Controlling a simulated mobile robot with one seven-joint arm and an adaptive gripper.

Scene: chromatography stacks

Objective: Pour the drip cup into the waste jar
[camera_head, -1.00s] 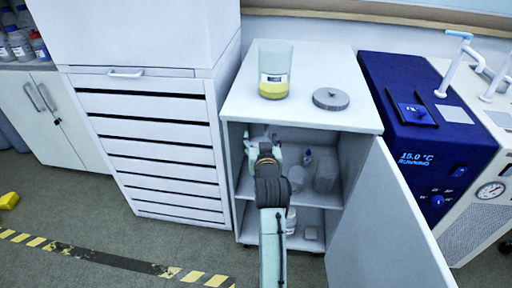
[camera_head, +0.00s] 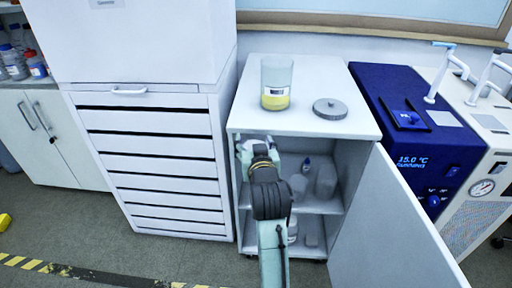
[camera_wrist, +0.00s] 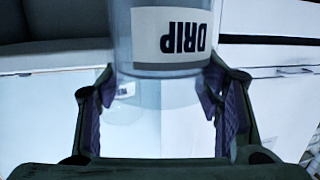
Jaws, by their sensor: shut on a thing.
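The waste jar (camera_head: 276,85) is a clear, open-topped jar with a label and yellow liquid at its bottom. It stands upright on top of the white cabinet. My gripper (camera_head: 256,146) is in front of the cabinet's open front, below the top's front edge, lower than the jar. In the wrist view my gripper (camera_wrist: 160,95) is shut on the clear drip cup (camera_wrist: 170,62), whose white DRIP label reads upside down. The cup's contents cannot be made out. In the head view the cup is mostly hidden by my gripper. A blurry labelled round shape shows behind the fingers in the wrist view.
A grey lid (camera_head: 330,109) lies beside the jar on the cabinet top (camera_head: 305,75). The cabinet door (camera_head: 392,225) hangs open to the right, with bottles on the shelves inside. A drawer unit (camera_head: 155,160) stands at left, a blue chiller (camera_head: 415,125) at right.

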